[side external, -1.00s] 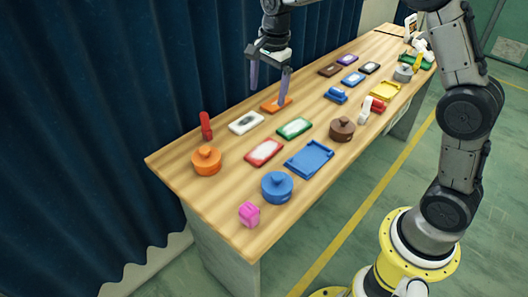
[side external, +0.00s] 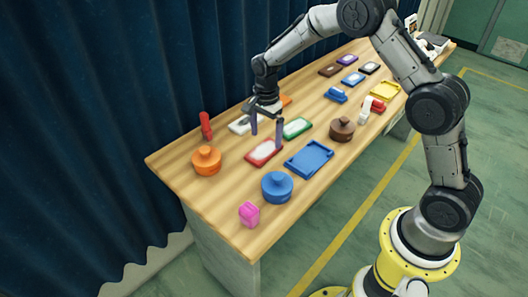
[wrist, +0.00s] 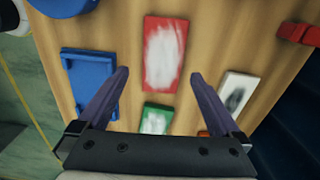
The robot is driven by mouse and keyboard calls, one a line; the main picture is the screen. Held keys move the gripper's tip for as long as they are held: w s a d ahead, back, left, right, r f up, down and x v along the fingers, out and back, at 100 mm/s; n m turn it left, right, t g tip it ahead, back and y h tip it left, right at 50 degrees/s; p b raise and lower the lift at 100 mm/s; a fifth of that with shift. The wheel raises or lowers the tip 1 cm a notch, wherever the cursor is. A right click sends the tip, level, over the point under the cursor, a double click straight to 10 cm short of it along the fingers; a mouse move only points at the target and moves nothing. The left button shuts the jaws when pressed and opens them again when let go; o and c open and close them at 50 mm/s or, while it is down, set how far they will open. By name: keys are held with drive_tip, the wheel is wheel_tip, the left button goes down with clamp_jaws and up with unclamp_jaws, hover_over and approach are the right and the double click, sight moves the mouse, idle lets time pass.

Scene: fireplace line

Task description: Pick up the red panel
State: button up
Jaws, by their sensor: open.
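The red panel (side external: 263,152) lies flat on the wooden table, a red-framed rectangle with a whitish smeared middle. In the wrist view the red panel (wrist: 164,53) lies ahead of and between my fingers. My gripper (side external: 266,139) is open and empty above the table, with its two purple fingers hanging near the red panel. In the wrist view my gripper (wrist: 160,82) has its fingers spread wide, with a green-framed panel (wrist: 155,119) between them. I cannot tell the exact height of the fingertips over the red panel.
A blue tray (side external: 309,159) lies right of the red panel. A blue pot (side external: 277,187) and an orange pot (side external: 207,160) stand nearer the front. A white panel (wrist: 235,95) is close by. A red upright object (side external: 205,125) stands at the left edge.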

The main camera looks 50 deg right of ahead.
sight(265, 149)
drive_tip(key=f, duration=0.5)
drive_tip(key=shift+w, duration=0.2)
drive_tip(key=shift+r, duration=0.15)
drive_tip(key=c, duration=1.3)
